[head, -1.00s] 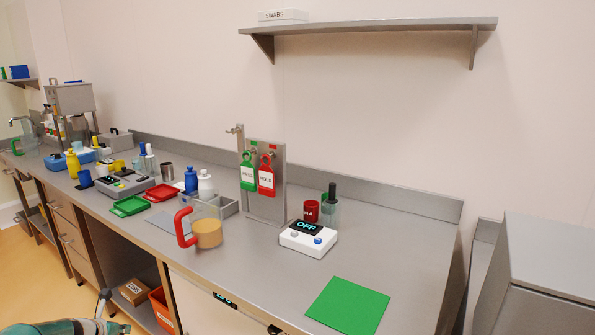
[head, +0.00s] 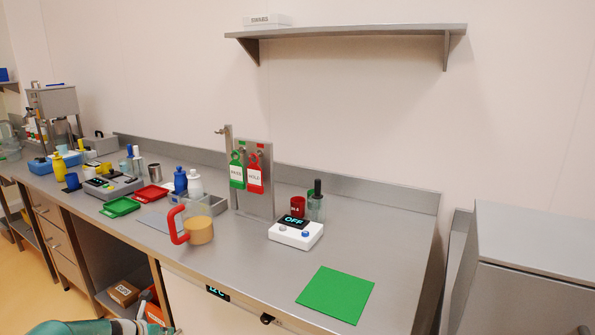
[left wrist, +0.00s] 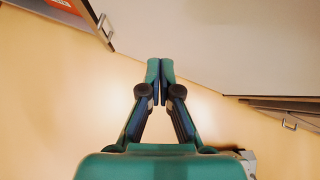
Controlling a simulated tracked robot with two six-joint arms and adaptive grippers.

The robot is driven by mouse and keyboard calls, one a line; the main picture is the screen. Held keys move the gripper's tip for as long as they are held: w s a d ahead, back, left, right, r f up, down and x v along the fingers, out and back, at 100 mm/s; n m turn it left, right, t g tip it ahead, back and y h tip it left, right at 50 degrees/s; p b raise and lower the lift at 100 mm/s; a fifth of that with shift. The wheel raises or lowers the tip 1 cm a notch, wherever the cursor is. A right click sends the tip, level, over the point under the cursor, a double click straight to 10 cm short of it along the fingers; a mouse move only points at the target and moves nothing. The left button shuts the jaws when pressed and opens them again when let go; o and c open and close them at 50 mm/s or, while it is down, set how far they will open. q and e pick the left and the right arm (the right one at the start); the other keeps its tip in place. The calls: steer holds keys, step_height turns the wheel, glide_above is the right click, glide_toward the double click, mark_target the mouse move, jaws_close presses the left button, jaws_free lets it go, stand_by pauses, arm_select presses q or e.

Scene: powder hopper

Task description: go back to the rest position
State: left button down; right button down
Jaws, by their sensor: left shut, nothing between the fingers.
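My left gripper (left wrist: 160,82) is shut and empty in the left wrist view, its two teal fingertips together above the tan floor and the pale cabinet front. In the head view my teal left arm comes in at the bottom left, below the bench edge, with the gripper (head: 158,327) cut by the frame's bottom. It is apart from everything on the bench. My right gripper does not show.
The steel bench (head: 400,220) holds a red-handled jug (head: 200,230), a white device reading OFF (head: 296,234), a green mat (head: 335,294) and a tag stand (head: 262,205). A cardboard box (head: 124,292) sits in the open bay near my left arm.

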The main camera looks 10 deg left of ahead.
arm_select(q)
steer(key=d+f+n+g+h, duration=0.1)
steer(key=d+f+n+h, duration=0.25)
steer(key=d, duration=1.45)
steer(key=s+d+f+n+g+h+p, duration=0.1)
steer(key=s+d+f+n, duration=0.1)
steer(key=s+d+n, duration=0.45)
steer(key=s+d+f+n+g+h, duration=0.1)
steer(key=s+d+f+n+g, duration=0.15)
steer(key=d, duration=0.75)
steer(key=s+d+f+n+g+y, duration=0.1)
steer(key=s+d+n+g, duration=0.1)
steer(key=s+n, duration=0.9)
steer(key=s+d+f+n+g+y, duration=0.1)
steer(key=s+f+n+g, duration=0.1)
steer(key=s+n, duration=1)
steer(key=shift+d+f+n, duration=0.2)
steer(key=shift+d+n, duration=0.2)
steer(key=shift+n, duration=0.45)
steer(key=shift+s, duration=0.1)
